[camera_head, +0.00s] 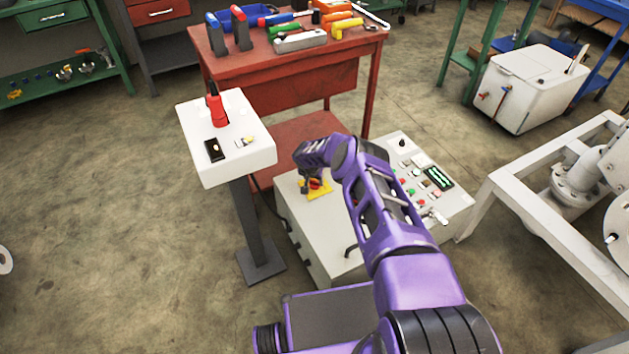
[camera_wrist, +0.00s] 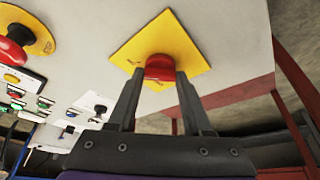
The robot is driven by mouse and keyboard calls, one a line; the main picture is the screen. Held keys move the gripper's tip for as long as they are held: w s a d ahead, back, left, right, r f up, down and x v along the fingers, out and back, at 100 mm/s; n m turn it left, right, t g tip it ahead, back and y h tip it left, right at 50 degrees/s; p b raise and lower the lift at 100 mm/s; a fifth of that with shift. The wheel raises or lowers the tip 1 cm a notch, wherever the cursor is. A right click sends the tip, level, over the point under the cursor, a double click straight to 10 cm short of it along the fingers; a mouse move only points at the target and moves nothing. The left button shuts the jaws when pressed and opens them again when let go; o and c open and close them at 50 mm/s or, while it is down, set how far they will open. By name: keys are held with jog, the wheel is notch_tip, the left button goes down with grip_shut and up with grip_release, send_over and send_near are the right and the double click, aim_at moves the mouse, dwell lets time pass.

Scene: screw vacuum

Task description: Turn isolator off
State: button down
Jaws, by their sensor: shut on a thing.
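The isolator is a red rotary knob (camera_wrist: 159,68) on a yellow square plate (camera_wrist: 185,45), on the white control cabinet's face. In the wrist view my gripper (camera_wrist: 160,78) is at the knob, with one dark finger on each side, shut on it. The plate lies flat on the panel. In the head view the yellow plate (camera_head: 322,191) and a bit of red show under my gripper (camera_head: 313,184); my purple arm hides part of the cabinet (camera_head: 290,200).
A second red knob on a yellow round base (camera_wrist: 30,35) sits left in the wrist view. The cabinet's panel holds several buttons and a small screen (camera_head: 438,178). A white pedestal (camera_head: 240,170) stands left of the cabinet, and a red workbench (camera_head: 290,75) with tools stands behind.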

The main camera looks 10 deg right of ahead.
jog(key=shift+f+n, duration=0.1)
jog(key=shift+n, duration=0.2)
jog(key=shift+d+n+y+b, duration=0.15)
jog(key=shift+n+y+b, duration=0.35)
jog(key=shift+n+b, duration=0.55)
jog(key=n+y, duration=0.1)
jog(key=n, duration=0.1)
jog(key=n+y, duration=0.1)
jog(key=n, duration=0.2)
jog(key=shift+d+n, duration=0.2)
jog(key=shift+n, duration=0.15)
jog(key=n+y, duration=0.1)
jog(key=n, duration=0.3)
jog(key=shift+y, duration=0.4)
jog(key=shift+n+g+y, duration=0.4)
jog(key=shift+n+g, duration=0.2)
jog(key=shift+n, duration=1.5)
jog(key=shift+c, duration=1.6)
grip_release()
